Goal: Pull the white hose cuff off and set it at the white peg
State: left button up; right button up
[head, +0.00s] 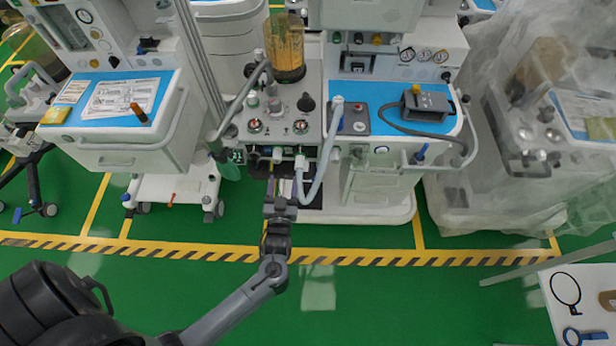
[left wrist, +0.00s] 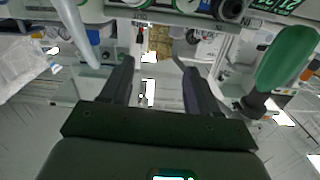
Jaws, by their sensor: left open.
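The white hose (head: 317,188) hangs in a loop at the front of the middle cart. One end, a white cuff (head: 300,163), is at the cart's front ports; the other end (head: 337,104) stands up above the worktop. My left gripper (head: 280,187) is in front of the cart, just below and left of that cuff. In the left wrist view its two fingers (left wrist: 155,65) are apart with nothing between them. Part of a pale hose (left wrist: 73,25) shows there at the upper left, apart from the fingers. I cannot make out the white peg for certain. My right gripper is not in view.
The middle cart has a blue mat (head: 371,95) and a grey device with a black cable (head: 425,104). A green bag (left wrist: 284,58) hangs right of the left fingers. Another cart (head: 125,115) stands left, and a plastic-covered one (head: 550,130) right. The green floor in front is open.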

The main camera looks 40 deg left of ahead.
pick_arm(q)
jog(key=b, duration=0.7)
send_near(299, 170)
jog(key=x, duration=0.2)
jog(key=shift+w+a+f+n+b, duration=0.1)
jog(key=shift+w+n+b, duration=0.2)
jog(key=shift+n+b, duration=0.1)
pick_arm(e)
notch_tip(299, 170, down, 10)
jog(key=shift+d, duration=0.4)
pick_arm(q)
jog(key=shift+w, duration=0.15)
jog(key=shift+w+a+b, duration=0.4)
jog(key=shift+w+b, duration=0.05)
jog(key=shift+w, duration=0.05)
jog(key=b+x, duration=0.2)
jog(key=x, duration=0.3)
jog(key=shift+x, duration=1.25)
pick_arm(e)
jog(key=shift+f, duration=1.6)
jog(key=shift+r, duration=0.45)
